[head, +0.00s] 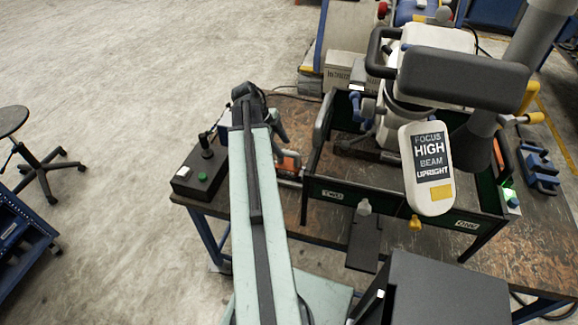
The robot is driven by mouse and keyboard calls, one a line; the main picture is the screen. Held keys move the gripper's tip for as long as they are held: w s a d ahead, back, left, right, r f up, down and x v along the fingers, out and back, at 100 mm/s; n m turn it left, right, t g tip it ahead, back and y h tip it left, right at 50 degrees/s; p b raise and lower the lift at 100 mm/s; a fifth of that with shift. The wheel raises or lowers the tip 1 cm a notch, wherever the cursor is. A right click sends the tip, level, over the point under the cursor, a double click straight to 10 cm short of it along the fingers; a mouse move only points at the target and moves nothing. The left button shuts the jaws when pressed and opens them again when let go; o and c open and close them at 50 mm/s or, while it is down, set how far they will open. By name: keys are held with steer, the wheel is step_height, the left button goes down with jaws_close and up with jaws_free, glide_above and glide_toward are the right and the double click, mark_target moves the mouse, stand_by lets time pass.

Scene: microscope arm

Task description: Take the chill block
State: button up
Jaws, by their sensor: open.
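My arm reaches up the middle of the head view, and my gripper (281,138) shows as a small dark shape at its far end, over the bench. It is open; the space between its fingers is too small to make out. Just below it, partly hidden by my arm, is an orange and grey piece (290,163) on the bench, left of the dark frame. A blue block-like piece (540,168) sits at the bench's right side. No label marks either as the chill block, so I cannot tell which it is.
A white and black microscope (465,78) with a "FOCUS HIGH BEAM UPRIGHT" display (430,165) stands in a dark frame (340,194) with tags reading "TWO" and "ONE". A black control box (199,178) with a joystick stands at the bench's left. Open floor lies left.

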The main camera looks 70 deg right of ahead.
mark_target(286, 151)
steer(key=b+x, duration=0.4)
steer(key=x, duration=0.1)
steer(key=shift+s+a+f+b, duration=0.1)
steer(key=shift+s+f+b, duration=0.05)
steer(key=shift+f+b, duration=0.15)
steer(key=shift+r, duration=0.25)
jaws_close()
stand_by(0.9)
